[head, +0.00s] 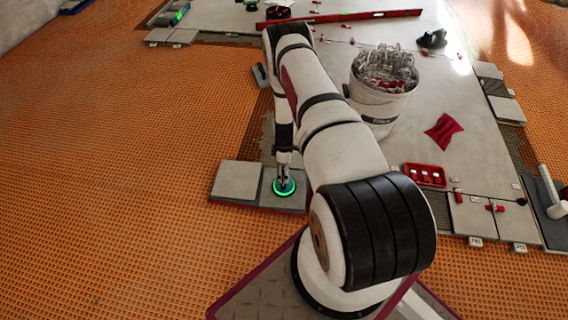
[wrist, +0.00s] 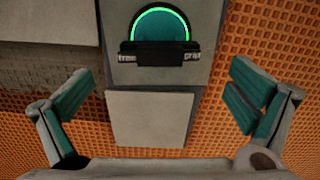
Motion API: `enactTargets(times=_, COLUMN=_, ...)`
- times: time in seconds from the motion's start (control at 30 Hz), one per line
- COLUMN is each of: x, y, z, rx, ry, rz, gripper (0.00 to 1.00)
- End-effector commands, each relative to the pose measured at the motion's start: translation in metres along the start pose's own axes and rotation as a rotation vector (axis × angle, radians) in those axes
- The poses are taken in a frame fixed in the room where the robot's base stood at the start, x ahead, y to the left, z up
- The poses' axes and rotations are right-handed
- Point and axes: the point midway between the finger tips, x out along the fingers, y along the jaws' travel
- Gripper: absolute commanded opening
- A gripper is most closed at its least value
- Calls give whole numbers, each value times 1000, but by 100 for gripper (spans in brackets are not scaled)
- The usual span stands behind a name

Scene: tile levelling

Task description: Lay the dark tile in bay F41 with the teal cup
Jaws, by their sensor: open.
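The teal cup (head: 284,187) is a round disc with a lit green ring. It sits on a darker grey tile (head: 284,203), beside a lighter grey tile (head: 237,181). In the wrist view the cup (wrist: 160,25) shows a black handle bar (wrist: 160,52) with small lettering at both ends. My gripper (head: 283,172) is just above the cup in the head view. In the wrist view my gripper (wrist: 160,82) is open, its teal-padded fingers wide apart, with nothing between the pads. I cannot make out which bay is F41.
A white bucket (head: 380,105) of clips stands on the pale tiled floor, near a red cloth (head: 443,130) and a red tray (head: 425,175). A long red level (head: 340,18) lies at the back. Orange matting (head: 110,140) surrounds the tiles and is mostly clear.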

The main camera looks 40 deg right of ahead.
Motion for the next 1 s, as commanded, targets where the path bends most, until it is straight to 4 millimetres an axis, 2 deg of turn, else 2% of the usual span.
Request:
enactTargets(times=0.03, x=13, y=-1, z=0, rx=-1, ry=-1, rz=-1, gripper=100)
enactTargets(times=0.1, x=26, y=0, z=0, rx=1, ry=-1, rz=-1, gripper=100)
enactTargets(times=0.4, x=70, y=-1, z=0, rx=0, ry=-1, rz=0, gripper=100)
enactTargets(times=0.6, x=81, y=0, z=0, rx=1, ry=0, rz=0, gripper=100)
enactTargets(times=0.9, x=82, y=0, z=0, rx=1, ry=0, rz=0, gripper=100)
enactTargets(times=0.93, x=82, y=0, z=0, rx=1, ry=0, rz=0, gripper=95)
enactTargets(times=1.0, x=82, y=0, z=0, rx=1, ry=0, rz=0, gripper=80)
